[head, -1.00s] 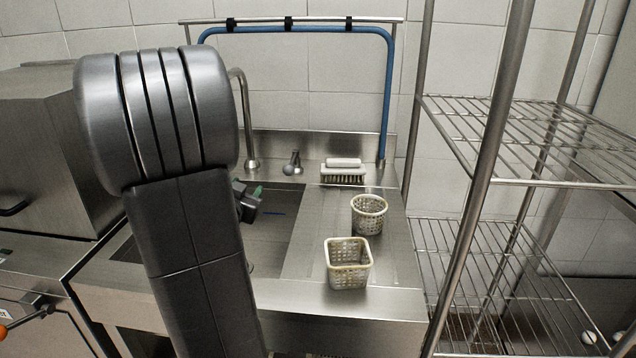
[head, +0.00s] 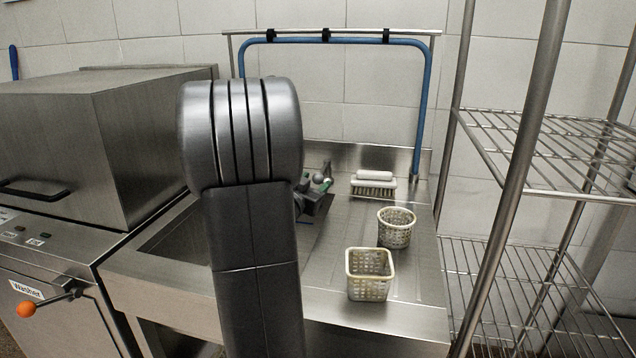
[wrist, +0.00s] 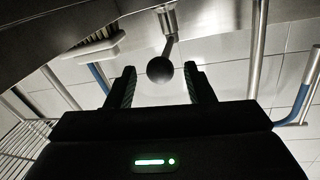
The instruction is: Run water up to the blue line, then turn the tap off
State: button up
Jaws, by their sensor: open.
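The tap's lever with a round knob (head: 318,178) stands at the back of the sink; in the wrist view the dark knob (wrist: 160,71) shows between my open fingertips. I cannot tell whether they touch it. My gripper (head: 325,188) is just in front of the lever, partly hidden by my arm. The spout is hidden behind my arm in the head view; a metal pipe (wrist: 258,50) shows in the wrist view. The sink basin (head: 180,240) is partly covered by my arm. No water is visible.
A round perforated basket (head: 396,228) and a square one (head: 370,275) stand on the drainboard. A brush (head: 374,187) lies behind them. A blue pipe (head: 428,100) rises at the back. A washer (head: 100,130) is at left, a wire rack (head: 545,150) at right.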

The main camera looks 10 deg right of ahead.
aim_at(322, 171)
jog(key=shift+x, duration=1.35)
grip_shut()
jog(key=d+n+t+y+b, duration=0.1)
jog(key=y+b, duration=0.1)
jog(key=b, duration=0.2)
jog(key=d+n+t+y+b, duration=0.1)
jog(key=d+n+y+b, duration=0.1)
jog(key=b, duration=0.2)
jog(key=shift+s+r, duration=0.1)
jog(key=shift+s, duration=0.25)
grip_release()
